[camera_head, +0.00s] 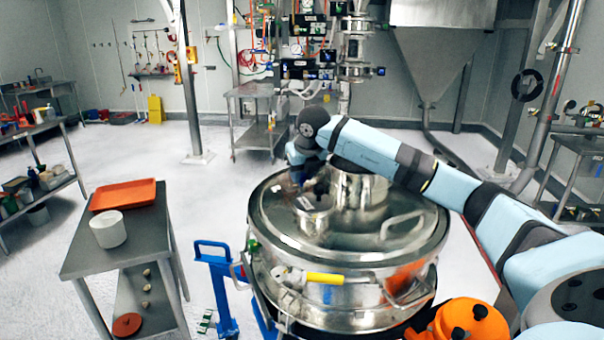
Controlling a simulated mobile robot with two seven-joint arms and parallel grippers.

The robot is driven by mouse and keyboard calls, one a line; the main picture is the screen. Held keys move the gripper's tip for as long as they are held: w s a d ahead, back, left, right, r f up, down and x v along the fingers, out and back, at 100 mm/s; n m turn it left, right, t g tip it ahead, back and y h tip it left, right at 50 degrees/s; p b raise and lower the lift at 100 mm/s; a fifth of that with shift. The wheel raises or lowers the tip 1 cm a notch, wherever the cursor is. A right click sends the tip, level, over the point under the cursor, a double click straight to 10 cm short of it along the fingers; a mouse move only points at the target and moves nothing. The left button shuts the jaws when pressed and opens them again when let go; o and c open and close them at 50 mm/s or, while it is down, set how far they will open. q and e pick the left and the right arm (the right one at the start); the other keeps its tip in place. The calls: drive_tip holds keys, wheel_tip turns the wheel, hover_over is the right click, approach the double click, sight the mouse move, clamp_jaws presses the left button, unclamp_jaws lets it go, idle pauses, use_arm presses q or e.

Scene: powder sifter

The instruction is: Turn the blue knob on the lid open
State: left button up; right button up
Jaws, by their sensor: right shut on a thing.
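The round steel lid (365,240) sits on top of the sifter drum in the middle of the view. My right arm comes in from the right and reaches over the lid. My right gripper (316,184) is low over the lid's far left part, beside a short steel cylinder. It is shut on the blue knob (298,176), of which only a small blue patch shows. The wrist and fingers hide most of the knob, so its turn angle cannot be told. My left gripper is not in view.
A raised steel neck (358,187) and a bar handle (402,223) stand on the lid. A yellow-gripped clamp handle (325,279) is at the front rim. A steel table (137,240) with an orange tray (124,194) and white tub (108,230) stands left. Open floor lies behind.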

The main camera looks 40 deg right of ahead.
drive_tip(key=shift+a+f+m+g+h, duration=0.1)
drive_tip(key=shift+m+g+h, duration=0.25)
drive_tip(key=shift+m, duration=0.75)
drive_tip(key=o, duration=0.9)
drive_tip(key=b+v, duration=0.1)
drive_tip(key=v, duration=1.3)
drive_tip(key=shift+s+f, duration=0.1)
